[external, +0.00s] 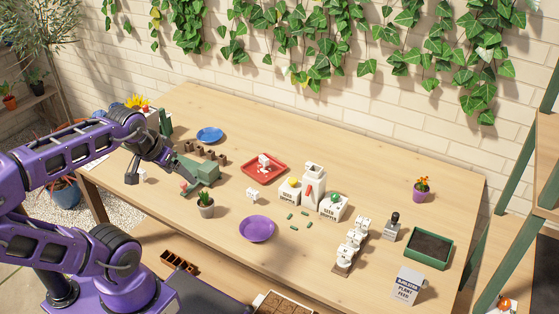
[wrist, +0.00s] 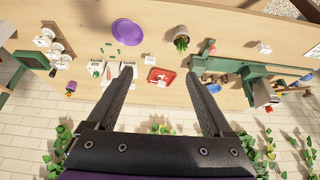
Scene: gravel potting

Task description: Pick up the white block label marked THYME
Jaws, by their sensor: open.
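Several white block labels are in view, but their lettering is too small to read, so I cannot tell which says THYME. In the external view one block (external: 142,177) is at the table's left end, close to my gripper (external: 152,164). Another block (external: 253,194) lies beside the purple bowl, one (external: 264,160) is on the red tray (external: 281,174), and several stand in a rack (external: 355,240) at the right. The wrist view shows the left-end block (wrist: 264,47) to the right of my open fingers (wrist: 160,74). The fingers hold nothing and are above the table.
A grey-green tool with a red knob (external: 205,172) stands just right of my gripper. A potted cactus (external: 206,205), purple bowl (external: 257,229), seed hoppers (external: 333,208) and blue plate (external: 209,134) stand nearby. The front right of the table is partly clear.

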